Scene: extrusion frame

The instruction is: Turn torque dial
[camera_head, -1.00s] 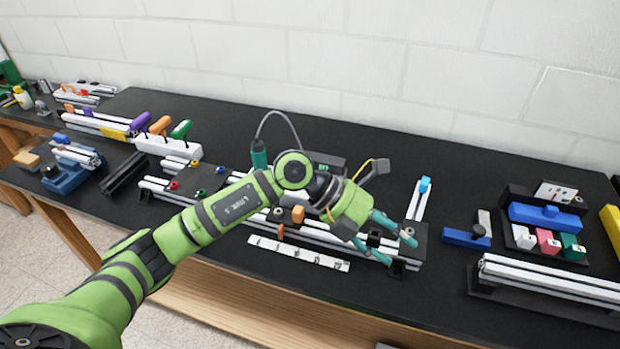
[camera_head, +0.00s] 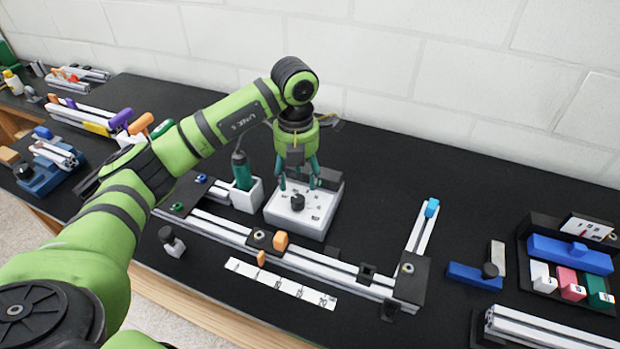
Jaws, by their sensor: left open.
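The torque dial is a dark round knob (camera_head: 298,202) on the sloped light face of a grey control box (camera_head: 307,219) at the back middle of the bench. Small dark marks surround the knob. My left gripper (camera_head: 299,184) points down just above the knob, its teal fingers apart and empty. From this view I cannot tell whether the fingertips reach down beside the knob. The gripper hides part of the box's back. My right gripper is not in view.
A green-handled driver (camera_head: 241,172) stands in a white holder (camera_head: 248,195) left of the box. A rail frame (camera_head: 335,268) with an orange block (camera_head: 281,241) and a ruler strip (camera_head: 280,284) lie in front. Bare black bench (camera_head: 385,180) is to the right.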

